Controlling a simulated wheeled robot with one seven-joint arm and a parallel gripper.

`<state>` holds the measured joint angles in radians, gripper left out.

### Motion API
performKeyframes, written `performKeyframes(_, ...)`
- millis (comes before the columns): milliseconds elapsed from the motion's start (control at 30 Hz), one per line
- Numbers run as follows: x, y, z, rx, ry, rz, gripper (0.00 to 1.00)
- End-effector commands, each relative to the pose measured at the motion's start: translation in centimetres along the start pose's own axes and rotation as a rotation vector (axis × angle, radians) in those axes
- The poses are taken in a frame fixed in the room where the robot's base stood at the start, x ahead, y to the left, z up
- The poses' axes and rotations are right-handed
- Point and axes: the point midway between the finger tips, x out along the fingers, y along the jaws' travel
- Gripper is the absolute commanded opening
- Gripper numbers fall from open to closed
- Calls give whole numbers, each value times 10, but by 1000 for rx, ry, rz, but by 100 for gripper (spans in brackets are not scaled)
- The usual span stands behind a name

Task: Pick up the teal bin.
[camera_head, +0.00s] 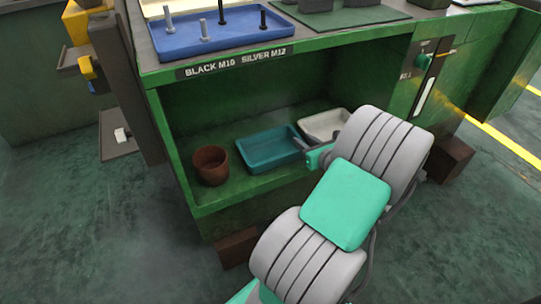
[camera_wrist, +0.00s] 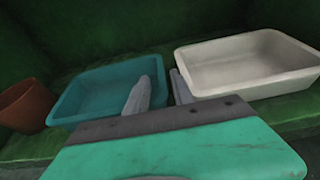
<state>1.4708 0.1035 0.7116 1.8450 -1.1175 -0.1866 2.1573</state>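The teal bin (camera_wrist: 92,92) is a shallow open tray resting on the lower shelf of the green workbench. It also shows in the head view (camera_head: 266,150), between a brown pot and a pale bin. My gripper (camera_wrist: 161,82) is at the bin's right side, its grey fingers apart. In the wrist view one finger is over the bin's inside and the other is outside, towards the pale bin, with the right wall between them. I see no clear contact. In the head view my gripper (camera_head: 300,141) is partly hidden by my arm.
The pale bin (camera_wrist: 245,65) stands close on the right. The brown pot (camera_head: 211,165) stands on the left. The green workbench (camera_head: 175,150) has side walls and a top enclosing the shelf. A blue tray (camera_head: 220,38) with bolts is on top.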

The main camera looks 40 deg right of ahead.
Motion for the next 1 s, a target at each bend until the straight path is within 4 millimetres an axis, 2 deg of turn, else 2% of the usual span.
performKeyframes(200,39,3,-3,-4,0,7,29)
performKeyframes(300,48,3,0,-4,-1,6,29)
performKeyframes(500,49,3,1,-3,0,4,29)
performKeyframes(867,48,3,1,-3,0,4,0)
performKeyframes(1000,48,2,1,-3,0,4,0)
